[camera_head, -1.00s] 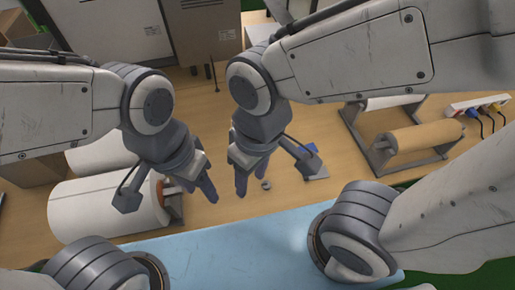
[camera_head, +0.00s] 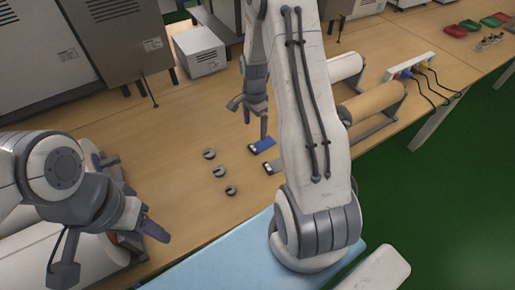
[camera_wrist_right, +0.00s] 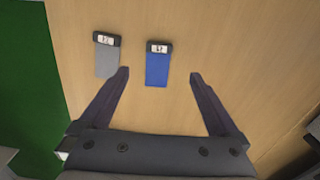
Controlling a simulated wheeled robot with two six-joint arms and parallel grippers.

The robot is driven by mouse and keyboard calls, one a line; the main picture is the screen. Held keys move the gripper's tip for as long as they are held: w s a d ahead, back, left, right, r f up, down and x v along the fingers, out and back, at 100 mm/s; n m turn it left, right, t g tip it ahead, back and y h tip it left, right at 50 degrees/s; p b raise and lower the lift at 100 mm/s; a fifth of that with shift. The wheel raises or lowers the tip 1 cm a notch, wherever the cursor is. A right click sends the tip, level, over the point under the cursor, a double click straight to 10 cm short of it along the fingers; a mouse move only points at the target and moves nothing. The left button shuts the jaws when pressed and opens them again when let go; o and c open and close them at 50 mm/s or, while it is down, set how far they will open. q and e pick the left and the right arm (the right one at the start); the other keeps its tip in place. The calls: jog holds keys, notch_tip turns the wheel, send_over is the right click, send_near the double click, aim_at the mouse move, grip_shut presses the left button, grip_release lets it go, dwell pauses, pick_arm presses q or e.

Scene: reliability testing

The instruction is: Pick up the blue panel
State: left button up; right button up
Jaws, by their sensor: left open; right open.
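The blue panel (camera_head: 263,145) lies on the wooden table, partly hidden by my right arm in the head view. In the right wrist view the blue panel (camera_wrist_right: 157,70) has a dark end with a small white display, and lies between the fingers' lines. My right gripper (camera_head: 256,125) is open and empty above it; its fingers show either side of the panel in the right wrist view (camera_wrist_right: 159,75), apart from it. My left gripper (camera_head: 140,228) is open and empty at the lower left, away from the panel.
A grey panel (camera_wrist_right: 107,60) with a similar dark end lies left of the blue one in the right wrist view. Several small round metal pieces (camera_head: 220,171) stand on the table. Roller stands (camera_head: 372,105) and a power strip (camera_head: 410,66) are to the right.

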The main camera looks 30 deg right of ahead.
send_over(255, 147)
notch_tip(255, 147, down, 4)
jog(key=shift+w+d+f, duration=0.15)
jog(key=shift+f, duration=0.1)
jog(key=shift+f+p, duration=0.95)
jog(key=shift+f, duration=1.75)
jog(key=c, duration=1.4)
jog(key=shift+r, duration=0.1)
jog(key=shift+c, duration=0.2)
